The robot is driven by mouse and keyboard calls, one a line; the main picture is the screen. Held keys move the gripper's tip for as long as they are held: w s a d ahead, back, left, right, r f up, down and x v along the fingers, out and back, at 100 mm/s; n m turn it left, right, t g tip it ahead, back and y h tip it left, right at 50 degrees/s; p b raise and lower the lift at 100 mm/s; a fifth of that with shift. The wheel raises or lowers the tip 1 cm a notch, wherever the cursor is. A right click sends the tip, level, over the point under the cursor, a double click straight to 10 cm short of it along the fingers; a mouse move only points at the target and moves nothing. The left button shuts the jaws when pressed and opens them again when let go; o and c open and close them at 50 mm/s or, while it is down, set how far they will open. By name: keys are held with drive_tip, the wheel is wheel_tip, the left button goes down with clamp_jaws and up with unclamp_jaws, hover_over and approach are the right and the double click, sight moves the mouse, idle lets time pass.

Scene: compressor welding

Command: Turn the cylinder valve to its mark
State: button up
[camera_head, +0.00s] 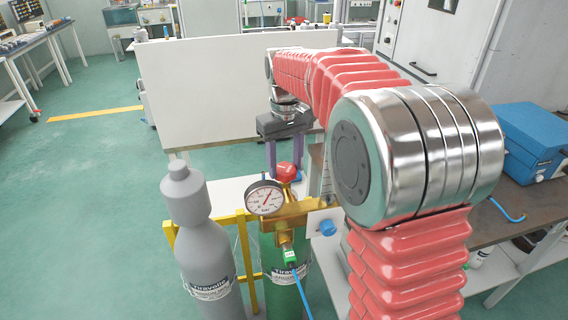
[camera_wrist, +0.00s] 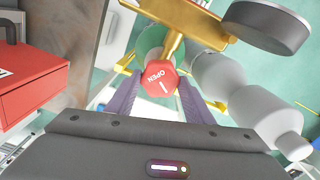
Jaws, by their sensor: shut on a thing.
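The cylinder valve is a red knob (camera_head: 286,171) on top of the brass fitting (camera_head: 296,213) of a green cylinder (camera_head: 287,298). In the wrist view the red knob (camera_wrist: 160,77) shows the word OPEN and a white line on its face. My gripper (camera_head: 286,168) points down at the knob from above. In the wrist view its two purple fingers (camera_wrist: 158,84) stand on either side of the knob, shut on it. A round pressure gauge (camera_head: 264,198) with a red needle sits left of the fitting. Any fixed mark beside the knob cannot be made out.
A grey cylinder (camera_head: 207,258) stands close on the left, by a yellow rack (camera_head: 243,248). A blue hose (camera_head: 302,292) hangs from the fitting. A white panel (camera_head: 205,92) stands behind. A bench with a blue box (camera_head: 528,140) is at right; a red box (camera_wrist: 35,85) shows in the wrist view.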

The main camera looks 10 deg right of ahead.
sight(285, 167)
drive_tip(key=m, duration=0.5)
drive_tip(key=shift+m, duration=0.3)
drive_tip(key=m, duration=0.5)
idle(0.4)
drive_tip(key=o, duration=1)
drive_tip(key=shift+o, duration=0.2)
drive_tip(key=shift+r, duration=0.15)
wheel_tip(285, 167, up, 14)
drive_tip(key=shift+f, duration=0.25)
